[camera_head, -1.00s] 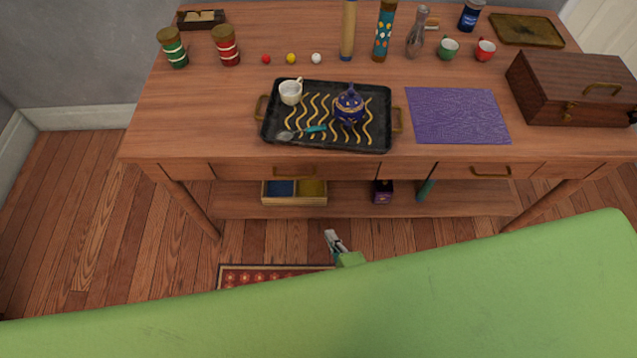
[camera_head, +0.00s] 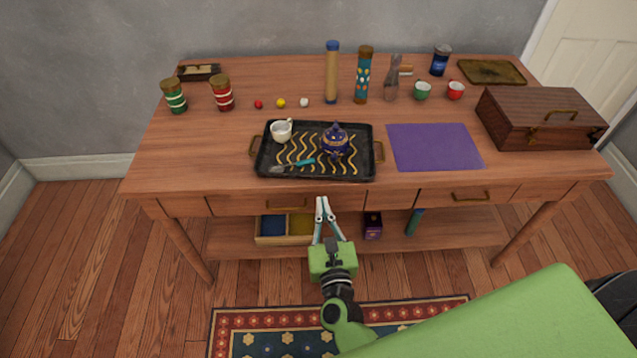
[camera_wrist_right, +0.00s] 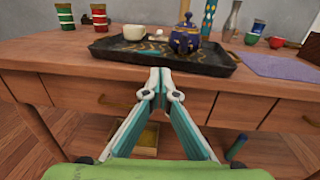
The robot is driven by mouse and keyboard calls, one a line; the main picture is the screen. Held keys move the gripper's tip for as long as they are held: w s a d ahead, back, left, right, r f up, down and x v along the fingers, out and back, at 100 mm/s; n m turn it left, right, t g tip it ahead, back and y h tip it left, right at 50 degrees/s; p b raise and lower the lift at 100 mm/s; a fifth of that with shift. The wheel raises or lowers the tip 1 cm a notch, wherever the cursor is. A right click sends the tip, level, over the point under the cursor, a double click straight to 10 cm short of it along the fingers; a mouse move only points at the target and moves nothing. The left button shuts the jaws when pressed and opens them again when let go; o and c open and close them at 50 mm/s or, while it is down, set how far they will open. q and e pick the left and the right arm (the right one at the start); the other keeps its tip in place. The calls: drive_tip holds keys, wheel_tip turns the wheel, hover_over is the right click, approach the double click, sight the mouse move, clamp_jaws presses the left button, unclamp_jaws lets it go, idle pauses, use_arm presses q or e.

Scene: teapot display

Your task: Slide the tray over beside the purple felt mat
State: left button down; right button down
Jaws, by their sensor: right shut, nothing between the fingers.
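The black tray (camera_head: 316,172) with brass handles and wavy yellow lines lies on the wooden table, just left of the purple felt mat (camera_head: 435,147), with a narrow gap between them. On the tray stand a white cup (camera_head: 281,132) and a blue teapot (camera_head: 335,141); a teal-handled brush or spoon (camera_head: 295,166) lies at its front. My right gripper (camera_head: 324,202) is shut and empty, in front of the table's front edge, below the tray. In the right wrist view its fingertips (camera_wrist_right: 160,72) meet just short of the tray (camera_wrist_right: 110,50). My left gripper is not in view.
A wooden chest (camera_head: 537,122) stands right of the mat. Jars, small balls, tall tubes and cups line the back. Table left of the tray is bare. A drawer front (camera_head: 290,203) lies behind my gripper, and a shelf with a divided box (camera_head: 285,238) is below.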

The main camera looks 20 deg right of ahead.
sight(318, 176)
drive_tip(key=w, duration=0.2)
drive_tip(key=w+d, duration=0.1)
drive_tip(key=w, duration=0.1)
drive_tip(key=w+p, duration=0.1)
drive_tip(key=w, duration=0.2)
drive_tip(key=shift+d, duration=0.25)
